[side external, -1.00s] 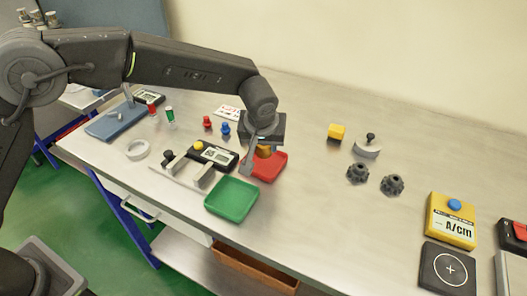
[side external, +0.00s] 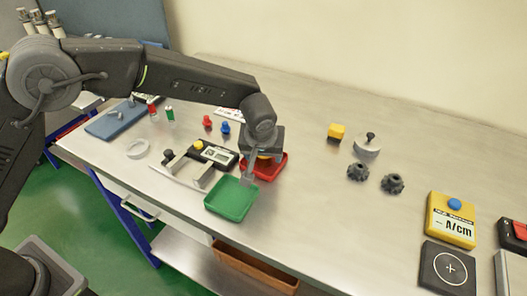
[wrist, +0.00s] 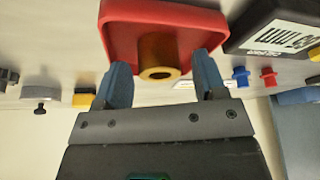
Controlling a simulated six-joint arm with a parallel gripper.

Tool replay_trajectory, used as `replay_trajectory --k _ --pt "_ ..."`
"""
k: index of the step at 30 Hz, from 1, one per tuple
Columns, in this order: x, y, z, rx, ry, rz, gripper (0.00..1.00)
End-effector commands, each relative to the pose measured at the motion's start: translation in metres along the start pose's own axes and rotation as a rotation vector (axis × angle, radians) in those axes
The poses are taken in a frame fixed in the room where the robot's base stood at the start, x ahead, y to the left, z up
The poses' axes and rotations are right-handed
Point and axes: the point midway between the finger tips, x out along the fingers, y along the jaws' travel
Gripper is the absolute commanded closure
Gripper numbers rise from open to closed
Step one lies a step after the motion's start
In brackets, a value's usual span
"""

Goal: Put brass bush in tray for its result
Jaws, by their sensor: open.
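The brass bush (wrist: 160,56) is a hollow yellow-brown cylinder, seen end-on in the wrist view against the red tray (wrist: 112,28). In the side view only a bit of the bush (side external: 264,157) shows under my gripper (side external: 258,172). The red tray (side external: 272,174) lies beneath it, partly hidden. My gripper (wrist: 162,66) is open, with one blue-grey finger on each side of the bush and a gap to both. The green tray (side external: 231,199) is empty, in front of the red one. Whether the bush rests fully on the tray floor is hard to tell.
A gauge with a display (side external: 218,155) and a metal fixture (side external: 190,170) stand left of the trays. Small red (side external: 207,122) and blue (side external: 225,128) pegs stand behind. Dark knobbed parts (side external: 358,172) and a yellow block (side external: 336,131) are to the right, with clear bench between.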

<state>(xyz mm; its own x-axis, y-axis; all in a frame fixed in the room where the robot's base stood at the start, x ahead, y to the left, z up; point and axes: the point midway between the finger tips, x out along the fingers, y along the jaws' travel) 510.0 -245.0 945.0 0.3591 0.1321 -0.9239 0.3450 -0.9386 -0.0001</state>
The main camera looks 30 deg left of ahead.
Motion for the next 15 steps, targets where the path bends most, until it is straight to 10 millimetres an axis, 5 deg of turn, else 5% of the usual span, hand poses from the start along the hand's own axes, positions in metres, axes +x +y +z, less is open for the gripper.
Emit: replay_trajectory --k 8,15 --pt "-0.013 0.001 -0.002 0.0 0.002 0.002 0.35" --pt "-0.061 0.001 -0.002 0.0 0.003 0.004 0.35"
